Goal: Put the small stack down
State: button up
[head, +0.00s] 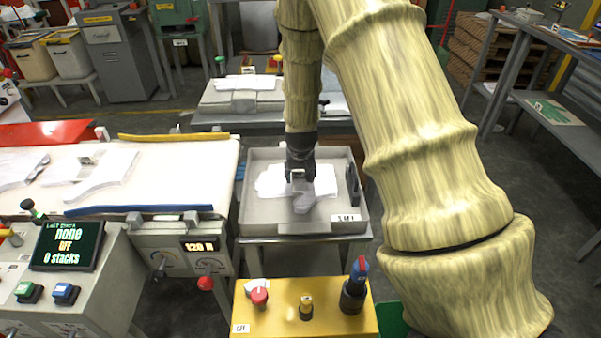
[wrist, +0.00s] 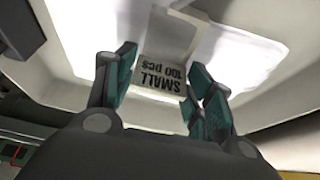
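The small stack is a pile of white film gloves with a pale paper band (wrist: 163,75) that reads "SMALL 100 pcs". My gripper (head: 300,172) points down into the grey tray (head: 285,227), at the stack's white film (head: 318,187). White film spreads out beyond the fingers. Whether the stack's underside touches the tray floor is hidden.
The tray has raised walls and a label on its front. A yellow control box (head: 285,318) with knobs stands in front. To the left is a white worktable (head: 160,175) with film sheets, and a panel screen (head: 67,245) reading "0 stacks". A grey bench (head: 215,97) is behind.

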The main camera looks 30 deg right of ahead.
aim_at(301, 191)
jog(key=shift+o, duration=1.1)
jog(key=shift+r, duration=0.1)
jog(key=shift+r, duration=0.25)
jog(key=v, duration=1.1)
jog(key=shift+s+r, duration=0.2)
jog(key=shift+r, duration=0.1)
jog(key=shift+a+r+p, duration=0.1)
jog(key=shift+p, duration=0.25)
